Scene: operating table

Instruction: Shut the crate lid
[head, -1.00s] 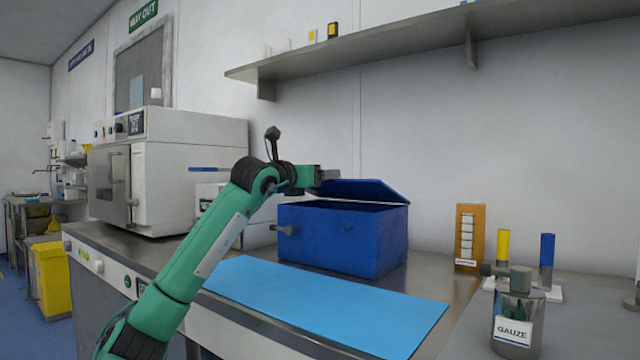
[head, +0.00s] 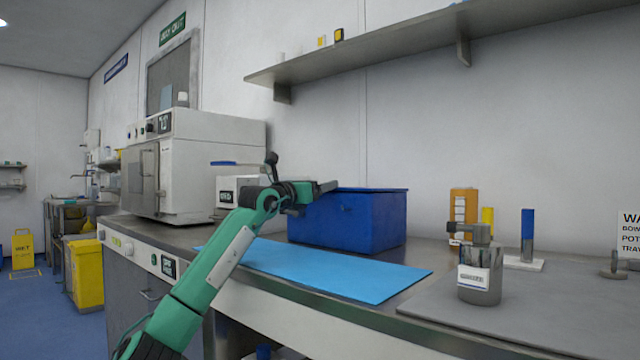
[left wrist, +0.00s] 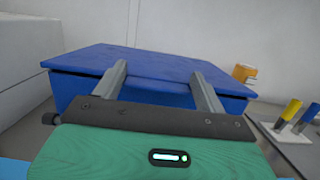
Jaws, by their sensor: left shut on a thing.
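The blue crate (head: 365,222) stands on the metal counter against the wall. Its lid (head: 370,190) lies low and nearly flat over the top. In the left wrist view the lid (left wrist: 150,62) fills the middle, with a thin dark gap under its front edge above the crate wall (left wrist: 68,88). My left gripper (head: 322,188) is at the lid's left front edge. In the left wrist view its two fingers (left wrist: 160,75) stand apart and reach over the lid, with the lid at their tips. My right gripper is out of view.
A light blue mat (head: 330,270) lies in front of the crate. A white oven (head: 195,170) stands to the left. An orange box (head: 463,203), a gauze jar (head: 480,275) and a blue tube (head: 527,235) stand to the right. A shelf (head: 400,52) hangs above.

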